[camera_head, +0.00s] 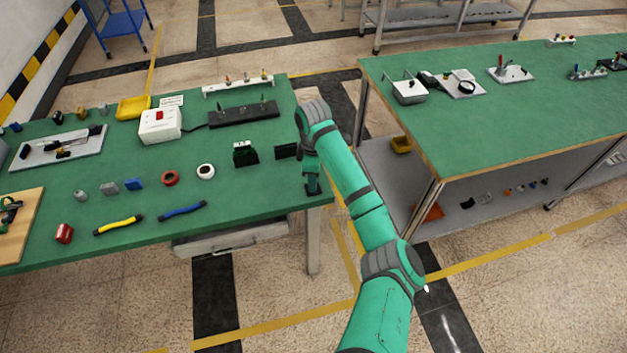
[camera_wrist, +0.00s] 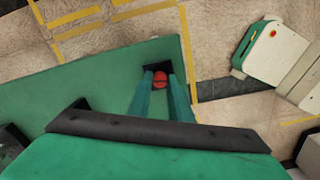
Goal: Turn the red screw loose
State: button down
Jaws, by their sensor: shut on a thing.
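The red screw (camera_wrist: 161,80) shows in the wrist view as a round red head on a small dark block (camera_wrist: 153,69) near the corner of the green table. My gripper (camera_wrist: 160,86) reaches down over it, with one finger on each side of the red head, and is shut on it. In the head view my gripper (camera_head: 312,188) is at the right end of the left green table (camera_head: 230,225). The red screw is hidden there behind my gripper and arm.
A second green table (camera_head: 500,110) stands right, across a floor gap.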

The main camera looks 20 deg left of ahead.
jog(key=shift+n, duration=0.3)
jog(key=c, duration=1.6)
grip_release()
notch_tip(320, 180, up, 11)
jog(key=shift+f, duration=0.15)
